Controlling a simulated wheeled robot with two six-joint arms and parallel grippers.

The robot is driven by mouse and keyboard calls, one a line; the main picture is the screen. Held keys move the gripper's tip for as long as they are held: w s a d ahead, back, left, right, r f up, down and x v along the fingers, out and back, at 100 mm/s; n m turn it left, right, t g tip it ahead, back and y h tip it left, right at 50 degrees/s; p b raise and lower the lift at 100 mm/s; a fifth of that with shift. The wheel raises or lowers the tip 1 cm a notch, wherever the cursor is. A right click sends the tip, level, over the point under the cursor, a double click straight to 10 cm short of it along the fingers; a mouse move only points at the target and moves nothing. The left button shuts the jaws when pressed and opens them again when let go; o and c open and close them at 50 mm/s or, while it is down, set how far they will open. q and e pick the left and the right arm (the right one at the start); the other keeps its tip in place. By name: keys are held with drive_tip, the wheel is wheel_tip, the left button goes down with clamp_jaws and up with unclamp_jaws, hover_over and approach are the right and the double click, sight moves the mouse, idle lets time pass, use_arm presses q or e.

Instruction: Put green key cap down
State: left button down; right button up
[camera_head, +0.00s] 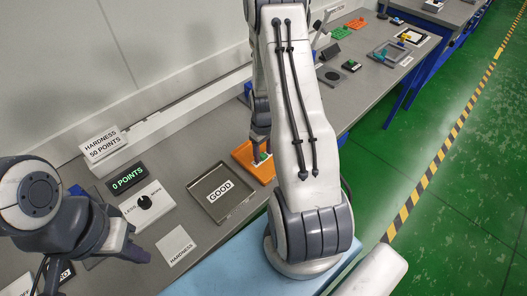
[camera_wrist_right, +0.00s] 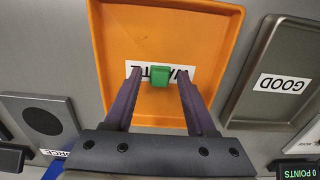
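The green key cap (camera_wrist_right: 159,76) is in the orange tray, over its white label (camera_wrist_right: 176,74), which reads upside down and is partly covered. My right gripper (camera_wrist_right: 159,72) is open around the cap, with a gap between the cap and each finger. In the head view, my right gripper (camera_head: 260,150) reaches down into the orange tray (camera_head: 243,156), and a bit of green shows beside it. My left gripper (camera_head: 138,254) is at the lower left, over the bench near the HARDNESS plate; its finger gap cannot be made out.
The grey GOOD tray (camera_head: 231,204) stands beside the orange tray. Near it are a dial panel (camera_head: 148,205), a 0 POINTS display (camera_head: 127,179), a white HARDNESS plate (camera_head: 177,246) and a HARDNESS 50 POINTS sign (camera_head: 102,145). Further trays and parts lie along the bench's far end.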

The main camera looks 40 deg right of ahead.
sight(263, 155)
drive_tip(key=shift+r, duration=0.2)
wheel_tip(263, 155, up, 12)
drive_tip(key=b, duration=0.2)
drive_tip(key=a+r+n, duration=0.2)
drive_tip(key=a+r, duration=0.2)
drive_tip(key=a, duration=0.7)
drive_tip(key=s+a+r+n, duration=0.1)
drive_tip(key=s+a+r, duration=0.1)
drive_tip(key=a, duration=0.4)
drive_tip(key=s+a+r, duration=0.2)
drive_tip(key=a, duration=0.3)
drive_tip(key=s+a+r+n, duration=0.1)
drive_tip(key=s+a, duration=0.3)
drive_tip(key=s, duration=0.3)
drive_tip(key=s+a+r+n+y, duration=0.1)
drive_tip(key=s+a+n, duration=0.1)
drive_tip(key=s+a, duration=0.3)
drive_tip(key=shift+s+a+r, duration=0.15)
drive_tip(key=shift+s+r, duration=0.1)
drive_tip(key=shift+s, duration=0.6)
